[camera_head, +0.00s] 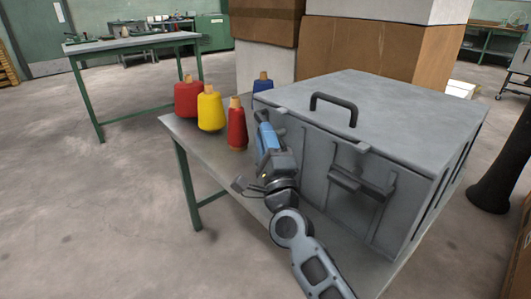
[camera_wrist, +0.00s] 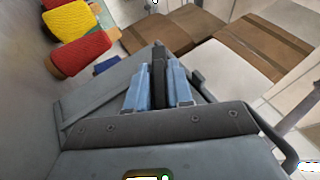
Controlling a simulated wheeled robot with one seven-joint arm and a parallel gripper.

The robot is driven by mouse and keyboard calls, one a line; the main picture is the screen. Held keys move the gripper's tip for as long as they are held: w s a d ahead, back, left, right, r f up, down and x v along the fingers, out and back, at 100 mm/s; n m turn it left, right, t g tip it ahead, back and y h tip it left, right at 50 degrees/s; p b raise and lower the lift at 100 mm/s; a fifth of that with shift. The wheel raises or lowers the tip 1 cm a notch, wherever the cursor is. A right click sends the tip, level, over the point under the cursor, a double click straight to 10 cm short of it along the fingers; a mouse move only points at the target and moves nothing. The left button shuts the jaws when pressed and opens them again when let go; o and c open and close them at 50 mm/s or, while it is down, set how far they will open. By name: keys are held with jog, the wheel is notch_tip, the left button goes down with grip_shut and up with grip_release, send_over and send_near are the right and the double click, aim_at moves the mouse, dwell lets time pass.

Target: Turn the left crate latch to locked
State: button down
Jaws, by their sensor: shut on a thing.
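The grey crate (camera_head: 425,125) stands on a table with its lid closed. My gripper (camera_head: 264,135) is at the left part of the crate's front face, where it covers most of the left latch. In the wrist view, my gripper's blue fingers (camera_wrist: 158,82) are closed on the left latch (camera_wrist: 158,60), a dark upright bar between them. How far the latch is turned is hard to tell. The right latch (camera_head: 360,185) is a dark bracket on the same face, free of my gripper.
A red cone (camera_head: 187,100), a yellow cone (camera_head: 210,110), a darker red cone (camera_head: 237,128) and a blue cone (camera_head: 263,82) of thread stand left of the crate on the table (camera_head: 190,145). Cardboard boxes (camera_head: 395,50) are stacked behind.

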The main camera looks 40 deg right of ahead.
jog(key=shift+s+d+f+h+b, duration=0.1)
jog(key=shift+d+h+b, duration=0.35)
jog(key=shift+h+b, duration=0.05)
jog(key=c, duration=1.1)
grip_release()
jog(key=shift+m, duration=0.3)
jog(key=shift+c, duration=0.2)
jog(key=shift+a, duration=0.1)
jog(key=shift+b+v, duration=0.35)
jog(key=shift+v, duration=3.5)
